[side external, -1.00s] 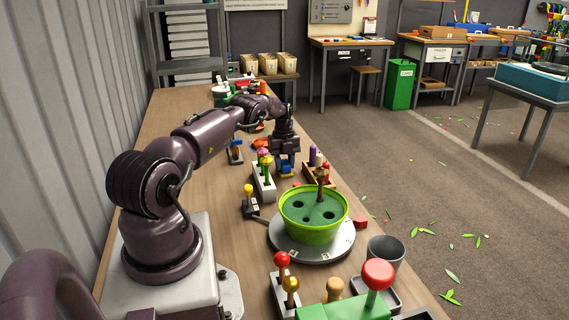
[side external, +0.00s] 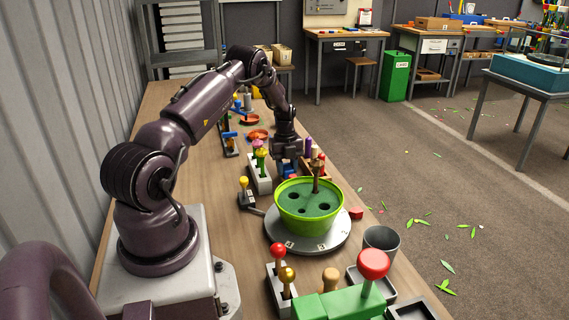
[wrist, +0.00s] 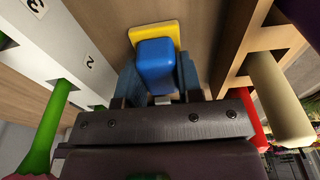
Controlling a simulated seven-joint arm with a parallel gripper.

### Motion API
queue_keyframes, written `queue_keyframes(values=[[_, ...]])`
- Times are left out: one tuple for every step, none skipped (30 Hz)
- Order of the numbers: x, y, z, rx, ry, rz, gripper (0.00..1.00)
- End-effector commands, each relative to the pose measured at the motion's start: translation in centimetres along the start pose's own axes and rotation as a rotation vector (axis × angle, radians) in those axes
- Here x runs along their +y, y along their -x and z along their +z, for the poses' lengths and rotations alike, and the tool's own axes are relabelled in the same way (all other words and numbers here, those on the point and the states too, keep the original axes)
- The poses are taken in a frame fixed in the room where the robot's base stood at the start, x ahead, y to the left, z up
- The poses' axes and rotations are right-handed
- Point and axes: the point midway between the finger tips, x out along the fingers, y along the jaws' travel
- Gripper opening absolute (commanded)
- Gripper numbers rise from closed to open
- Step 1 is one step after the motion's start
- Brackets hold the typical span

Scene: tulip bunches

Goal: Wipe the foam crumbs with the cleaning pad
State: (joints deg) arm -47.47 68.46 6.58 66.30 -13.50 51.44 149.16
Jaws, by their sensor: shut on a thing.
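The cleaning pad has a blue handle block (wrist: 155,62) on a yellow base and shows large in the wrist view. My gripper (wrist: 157,82) is shut on the blue handle, one finger on each side. In the side view, my gripper (side external: 289,160) is low over the bench behind the green pot, with a bit of the blue handle visible below it. The yellow base is close to the wooden bench top; I cannot tell whether it touches. I cannot make out the foam crumbs in either view now.
A white numbered rack (side external: 260,172) with tulips stands left of the pad, and a wooden rack (side external: 318,168) stands close on its right. A green pot (side external: 309,220) sits on a round grey turntable (side external: 340,240) nearer the camera. Bare bench lies to the left.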

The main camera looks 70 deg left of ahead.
Motion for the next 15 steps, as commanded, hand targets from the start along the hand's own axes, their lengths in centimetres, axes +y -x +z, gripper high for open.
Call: queue_keyframes(values=[[0.0, 0.0, -0.6, 0.003, -0.001, 0.001, 0.14], [0.0, -0.1, -0.9, 0.003, -0.001, 0.001, 0.14], [-0.1, -0.1, -1.2, 0.003, -0.002, 0.0, 0.14], [0.0, -0.2, -1.5, 0.004, -0.002, 0.001, 0.14], [0.0, -0.2, -1.8, 0.003, -0.003, 0.001, 0.14], [-0.1, 0.2, -1.7, 0.001, -0.002, -0.001, 0.14], [-0.1, 0.4, -1.7, 0.001, -0.001, -0.001, 0.14], [-0.1, 1.4, -1.8, -0.002, -0.002, -0.003, 0.14], [-0.1, 2.0, -1.8, -0.002, -0.002, -0.003, 0.14], [0.0, 2.1, -1.9, -0.001, -0.001, -0.002, 0.14], [0.0, 2.4, -1.9, 0.0, -0.001, -0.001, 0.14], [0.0, 2.7, -1.9, 0.001, -0.001, -0.001, 0.14], [0.0, 3.0, -2.0, 0.001, 0.0, -0.001, 0.14], [0.0, 3.3, -2.0, 0.001, 0.0, -0.001, 0.14], [0.0, 3.6, -2.0, 0.001, 0.0, -0.002, 0.14]])
